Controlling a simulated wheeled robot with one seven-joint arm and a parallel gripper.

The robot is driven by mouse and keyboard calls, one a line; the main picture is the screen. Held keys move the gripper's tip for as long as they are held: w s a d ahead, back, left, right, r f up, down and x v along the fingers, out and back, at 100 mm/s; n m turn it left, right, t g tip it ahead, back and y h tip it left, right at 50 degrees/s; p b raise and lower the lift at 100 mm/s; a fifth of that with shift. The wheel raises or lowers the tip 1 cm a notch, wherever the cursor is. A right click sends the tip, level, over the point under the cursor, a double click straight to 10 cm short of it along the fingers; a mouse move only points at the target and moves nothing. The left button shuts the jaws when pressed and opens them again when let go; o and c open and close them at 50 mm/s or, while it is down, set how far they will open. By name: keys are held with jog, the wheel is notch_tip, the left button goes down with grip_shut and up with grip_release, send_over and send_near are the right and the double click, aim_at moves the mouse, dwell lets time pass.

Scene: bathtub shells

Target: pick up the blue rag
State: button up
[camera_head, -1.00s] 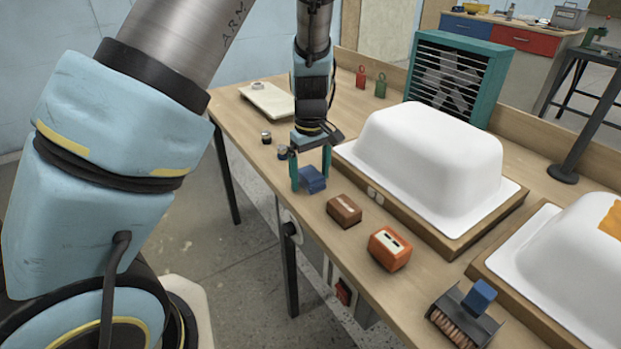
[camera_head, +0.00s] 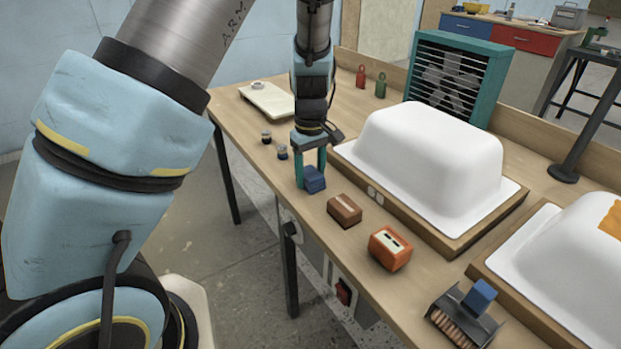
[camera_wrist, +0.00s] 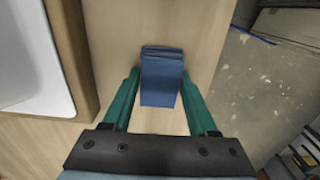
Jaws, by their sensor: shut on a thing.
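The blue rag (camera_head: 314,180) is a small folded block on the wooden workbench, near its front edge. My gripper (camera_head: 312,172) reaches down over it with its green fingers, one on each side. In the wrist view the rag (camera_wrist: 161,78) lies between the two fingertips of my gripper (camera_wrist: 160,82), which press against its sides. The gripper is shut on the rag. The rag appears to be at table level; I cannot tell whether it is clear of the surface.
A brown block (camera_head: 344,209) and an orange box (camera_head: 389,248) stand to the right along the front edge. A white tub shell (camera_head: 430,155) on a wooden base is behind them. Two small jars (camera_head: 267,137) are left of my gripper.

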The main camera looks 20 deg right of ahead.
aim_at(310, 173)
notch_tip(310, 173, up, 10)
jog(key=shift+r+b, duration=0.1)
jog(key=shift+b, duration=0.2)
dwell(0.3)
